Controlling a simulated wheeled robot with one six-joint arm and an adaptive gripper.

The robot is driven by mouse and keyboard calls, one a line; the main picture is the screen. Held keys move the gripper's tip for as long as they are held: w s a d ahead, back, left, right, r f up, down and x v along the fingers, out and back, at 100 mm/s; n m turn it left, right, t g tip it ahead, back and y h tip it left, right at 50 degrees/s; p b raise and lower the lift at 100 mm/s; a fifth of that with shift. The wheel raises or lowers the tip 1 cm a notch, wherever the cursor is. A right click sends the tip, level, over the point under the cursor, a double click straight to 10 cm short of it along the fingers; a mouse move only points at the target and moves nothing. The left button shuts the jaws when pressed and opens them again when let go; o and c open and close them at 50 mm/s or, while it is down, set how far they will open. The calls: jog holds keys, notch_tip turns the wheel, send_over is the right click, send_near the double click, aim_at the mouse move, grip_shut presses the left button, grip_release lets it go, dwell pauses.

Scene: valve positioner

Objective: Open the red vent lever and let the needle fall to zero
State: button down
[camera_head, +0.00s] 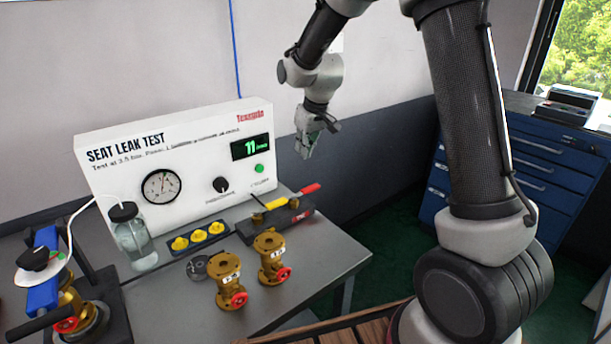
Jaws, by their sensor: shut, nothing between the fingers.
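A seat leak test panel (190,150) stands at the back of the grey bench. Its round gauge (162,186) has a dark needle, too small to read exactly. The green display (251,148) reads about 11. My gripper (307,152) is shut and empty, pointing down in the air, right of the panel and above the red handle, apart from both.
Two brass valves (229,281) (271,257) with red handwheels stand at the bench front. A tray of yellow parts (199,238) and a glass jar (132,238) are near the panel. A clamping fixture (95,300) holds a brass valve at left. Blue drawers (528,170) stand at right.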

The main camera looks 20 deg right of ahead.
aim_at(305, 191)
notch_tip(305, 191, down, 9)
jog(key=shift+s+d+f, duration=0.15)
jog(key=shift+s+f, duration=0.05)
jog(key=shift+s, duration=0.2)
dwell(0.6)
jog(key=shift+d, duration=0.1)
dwell(0.3)
